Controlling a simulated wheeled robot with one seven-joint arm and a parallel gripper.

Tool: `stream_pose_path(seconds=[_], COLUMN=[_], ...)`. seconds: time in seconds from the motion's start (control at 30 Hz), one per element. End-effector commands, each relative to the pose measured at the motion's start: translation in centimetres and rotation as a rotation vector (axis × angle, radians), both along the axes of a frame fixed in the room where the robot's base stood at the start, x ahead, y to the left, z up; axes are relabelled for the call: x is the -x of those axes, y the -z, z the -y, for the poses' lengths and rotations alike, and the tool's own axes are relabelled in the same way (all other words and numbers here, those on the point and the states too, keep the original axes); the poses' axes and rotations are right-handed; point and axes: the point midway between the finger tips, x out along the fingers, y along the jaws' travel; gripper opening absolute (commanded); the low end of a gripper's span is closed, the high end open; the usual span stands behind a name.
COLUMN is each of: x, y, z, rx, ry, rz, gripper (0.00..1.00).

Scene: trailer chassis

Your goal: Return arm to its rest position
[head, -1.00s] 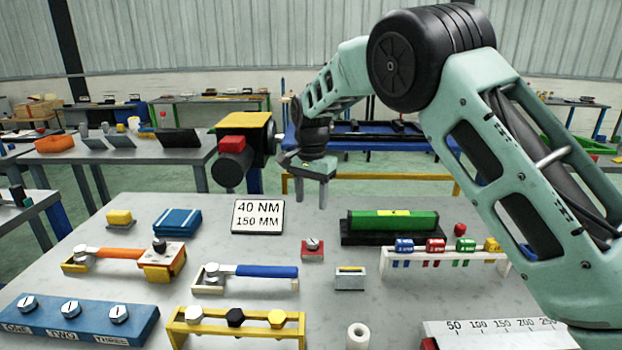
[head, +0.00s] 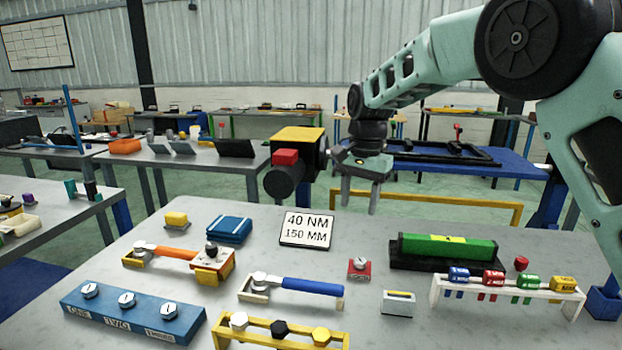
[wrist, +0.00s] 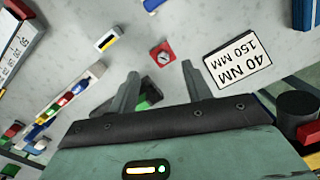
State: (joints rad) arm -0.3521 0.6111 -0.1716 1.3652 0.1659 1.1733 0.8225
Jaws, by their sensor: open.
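My gripper (head: 360,196) hangs from my green arm above the back part of the grey table (head: 190,270), fingers pointing down. Its two fingers are apart with nothing held between them; the wrist view also shows the spread fingers (wrist: 160,88). In the head view the white sign reading "40 NM 150 MM" (head: 306,229) stands to the left of the fingers. A small red block with a round metal top (head: 360,268) lies on the table below them. In the wrist view this red block (wrist: 163,54) appears beyond the fingertips.
A green bar on a black base (head: 443,250) and a white rack of coloured pieces (head: 505,287) are at right. An orange-handled wrench (head: 165,252), a blue-handled wrench (head: 312,287), a yellow rack (head: 280,335) and a blue numbered block (head: 130,314) fill the left and front.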

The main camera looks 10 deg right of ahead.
Motion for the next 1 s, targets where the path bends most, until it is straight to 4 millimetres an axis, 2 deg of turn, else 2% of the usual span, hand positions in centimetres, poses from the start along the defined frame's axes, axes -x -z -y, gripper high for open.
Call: stream_pose_path(seconds=[0.1, 0.17, 0.27, 0.3, 0.37, 0.4, 0.5, 0.6, 0.7, 0.8, 1.0], x=[6.1, 9.5, 15.6, 18.1, 22.0, 24.5, 30.2, 34.4, 37.1, 38.4, 38.7], y=[-0.4, -0.4, -0.1, 0.1, 0.6, 0.9, 2.1, 3.3, 4.3, 4.8, 5.0], z=[-3.0, -4.4, -6.1, -6.5, -6.9, -7.0, -6.4, -5.2, -4.1, -3.4, -3.2], rx=[-0.053, -0.073, -0.093, -0.096, -0.095, -0.091, -0.071, -0.043, -0.019, -0.005, -0.002], ry=[-0.212, -0.332, -0.537, -0.621, -0.749, -0.832, -1.027, -1.18, -1.283, -1.335, -1.35], rz=[0.0, 0.005, 0.021, 0.026, 0.037, 0.045, 0.061, 0.073, 0.078, 0.08, 0.079], gripper=[0.49, 0.49, 0.49, 0.49, 0.49, 0.49, 0.49, 0.49, 0.49, 0.49, 0.49])
